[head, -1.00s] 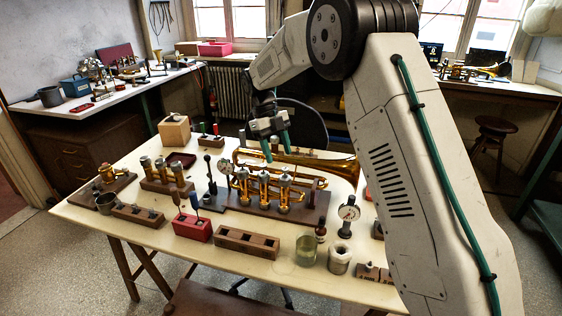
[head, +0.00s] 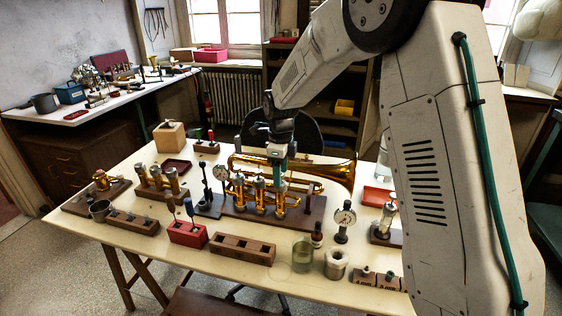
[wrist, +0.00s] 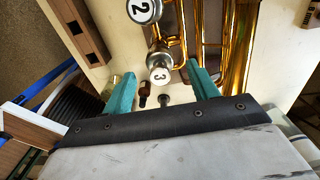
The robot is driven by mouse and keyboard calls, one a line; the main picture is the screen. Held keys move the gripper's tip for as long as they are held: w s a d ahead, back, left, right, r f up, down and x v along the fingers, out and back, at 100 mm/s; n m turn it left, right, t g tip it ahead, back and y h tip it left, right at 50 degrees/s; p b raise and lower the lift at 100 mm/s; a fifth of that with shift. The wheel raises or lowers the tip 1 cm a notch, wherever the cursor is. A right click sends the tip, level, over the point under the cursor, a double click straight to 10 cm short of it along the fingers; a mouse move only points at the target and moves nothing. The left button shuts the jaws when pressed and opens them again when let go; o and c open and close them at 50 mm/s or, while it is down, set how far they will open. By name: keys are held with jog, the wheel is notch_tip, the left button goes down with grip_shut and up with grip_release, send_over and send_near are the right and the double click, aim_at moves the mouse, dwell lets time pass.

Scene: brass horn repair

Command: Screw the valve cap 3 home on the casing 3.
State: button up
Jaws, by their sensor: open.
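The trumpet (head: 335,174) lies on a dark wooden base on the table, with its valve casings upright. Valve cap 3 (wrist: 160,74), silver with a white top marked 3, shows in the wrist view, where it appears to sit on top of casing 3; how far it is seated I cannot tell. Casing 3 (head: 280,205) shows as a brass tube in the head view, its top hidden by my gripper. My gripper (wrist: 161,70) is open, pointing down above casing 3. Its teal fingers appear either side of the cap, with visible gaps. The cap marked 2 (wrist: 143,10) is beside it.
A dial gauge (head: 344,217), a brown bottle (head: 317,236) and a glass jar (head: 303,252) stand right and in front of the trumpet. A red block (head: 188,234) and a wooden slotted block (head: 242,249) lie in front. A second dial (head: 221,173) stands at its left.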

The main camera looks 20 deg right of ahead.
jog(key=shift+f, duration=1.8)
jog(key=c, duration=1.1)
jog(key=shift+c, duration=0.2)
jog(key=o, duration=0.7)
jog(key=shift+m, duration=0.6)
jog(key=shift+c, duration=0.2)
jog(key=o, duration=0.5)
